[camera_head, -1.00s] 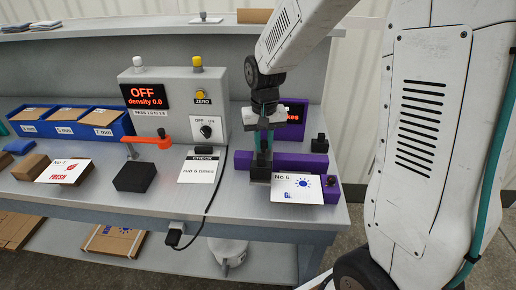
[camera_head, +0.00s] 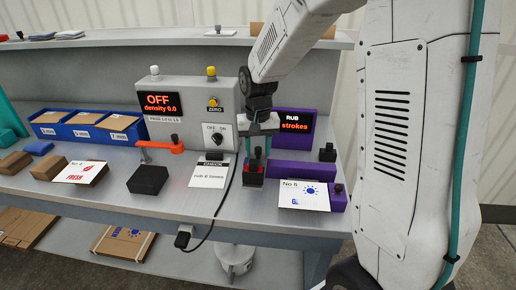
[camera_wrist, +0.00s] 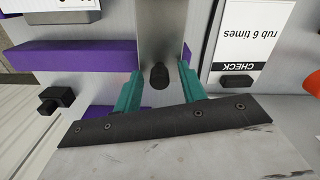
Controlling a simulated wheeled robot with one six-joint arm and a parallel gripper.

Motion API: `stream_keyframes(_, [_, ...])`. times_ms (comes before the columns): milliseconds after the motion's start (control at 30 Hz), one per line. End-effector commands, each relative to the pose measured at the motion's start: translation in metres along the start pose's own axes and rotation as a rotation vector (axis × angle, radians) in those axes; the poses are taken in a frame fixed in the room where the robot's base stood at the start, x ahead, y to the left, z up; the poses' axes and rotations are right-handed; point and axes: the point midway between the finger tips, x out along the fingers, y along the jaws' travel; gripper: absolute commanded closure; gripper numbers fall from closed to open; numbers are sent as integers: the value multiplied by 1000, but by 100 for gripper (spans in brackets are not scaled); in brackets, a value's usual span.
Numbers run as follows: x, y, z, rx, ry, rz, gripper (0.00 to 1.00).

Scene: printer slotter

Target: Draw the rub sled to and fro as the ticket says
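The rub sled (camera_head: 253,181) is a dark block with an upright black knob, at the left end of the purple rub unit (camera_head: 297,170). In the wrist view the black knob (camera_wrist: 158,77) stands between my teal fingertips, in front of a grey strip. My gripper (camera_head: 257,157) is around the knob, and in the wrist view (camera_wrist: 160,70) a gap shows on both sides of it. The ticket (camera_head: 208,172), headed CHECK, reads "rub 6 times" in the wrist view (camera_wrist: 245,35). The unit's display (camera_head: 295,125) reads RUB strokes; no number is legible.
A card marked No 6 (camera_head: 303,195) lies right of the sled. A grey density meter (camera_head: 190,105), reading OFF, stands left behind, with an orange arm (camera_head: 160,147) and black block (camera_head: 148,180). A black cable hangs past the ticket. Blue bins (camera_head: 85,128) stand further left.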

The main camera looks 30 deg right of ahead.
Motion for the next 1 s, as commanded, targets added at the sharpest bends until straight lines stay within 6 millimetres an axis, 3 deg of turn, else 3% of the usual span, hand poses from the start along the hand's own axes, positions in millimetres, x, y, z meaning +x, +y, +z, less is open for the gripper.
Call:
stream_keyframes(233, [-7,0,0,0,0,0,59])
stream_keyframes(500, [-52,0,0,0,3,-1,59])
stream_keyframes(700, [-74,0,0,0,0,0,59])
stream_keyframes(1000, [-78,0,0,0,0,0,59])
